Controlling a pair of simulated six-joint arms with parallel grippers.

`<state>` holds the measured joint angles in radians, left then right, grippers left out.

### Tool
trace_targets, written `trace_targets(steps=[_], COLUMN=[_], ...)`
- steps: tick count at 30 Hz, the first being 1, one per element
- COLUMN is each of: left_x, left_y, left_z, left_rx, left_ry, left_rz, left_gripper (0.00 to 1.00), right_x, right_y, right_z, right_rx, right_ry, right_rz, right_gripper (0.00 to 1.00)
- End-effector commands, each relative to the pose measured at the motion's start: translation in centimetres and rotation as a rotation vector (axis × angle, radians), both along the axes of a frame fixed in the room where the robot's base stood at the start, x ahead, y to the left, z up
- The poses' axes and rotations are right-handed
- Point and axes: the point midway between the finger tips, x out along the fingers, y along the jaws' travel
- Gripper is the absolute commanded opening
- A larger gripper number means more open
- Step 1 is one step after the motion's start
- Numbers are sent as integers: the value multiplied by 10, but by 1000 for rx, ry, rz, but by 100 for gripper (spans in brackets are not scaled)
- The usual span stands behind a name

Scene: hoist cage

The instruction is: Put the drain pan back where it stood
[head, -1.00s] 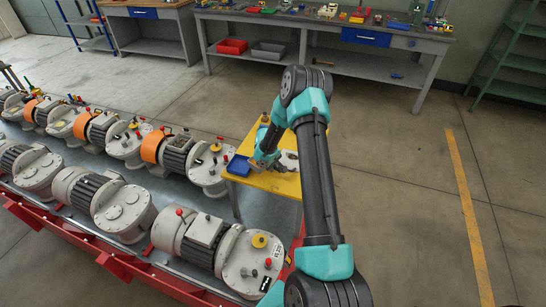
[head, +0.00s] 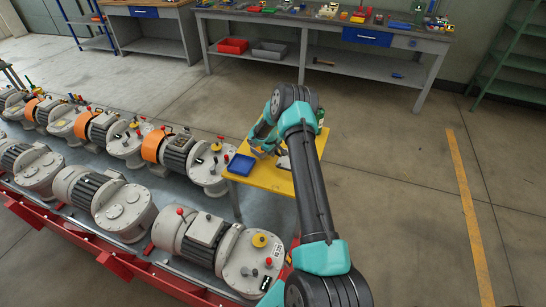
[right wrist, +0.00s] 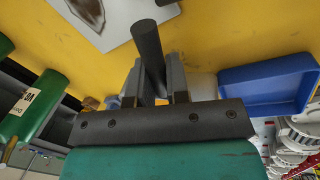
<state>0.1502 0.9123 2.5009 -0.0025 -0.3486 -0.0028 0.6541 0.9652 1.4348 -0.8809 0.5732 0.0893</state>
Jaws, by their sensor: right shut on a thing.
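A shallow blue tray (head: 240,164), which I take to be the drain pan, sits at the left corner of the yellow table (head: 268,181). It also shows at the right of the right wrist view (right wrist: 270,83), apart from the fingers. My right gripper (head: 265,151) is over the table, just right of the tray. In the right wrist view the gripper (right wrist: 152,82) is shut on a dark grey rod (right wrist: 148,45) that sticks out past the fingertips. What the rod belongs to is hidden. My left gripper is not in view.
A white sheet (right wrist: 112,22) with grey and dark things lies on the yellow table. A green labelled object (right wrist: 40,105) is at its side. Pump units (head: 205,240) fill the red-framed bench (head: 115,262) at left. A workbench (head: 330,20) stands behind.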

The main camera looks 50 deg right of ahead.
Motion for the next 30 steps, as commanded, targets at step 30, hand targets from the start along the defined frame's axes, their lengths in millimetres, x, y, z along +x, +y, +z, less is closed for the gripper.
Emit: trace_targets(steps=[30], left_x=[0], left_y=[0], left_z=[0], left_rx=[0], left_ry=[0], left_rz=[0], left_gripper=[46], right_x=[3], right_y=[-4], right_z=[-38], right_rx=[0], right_ry=[-1], right_rz=[-1], right_gripper=[25])
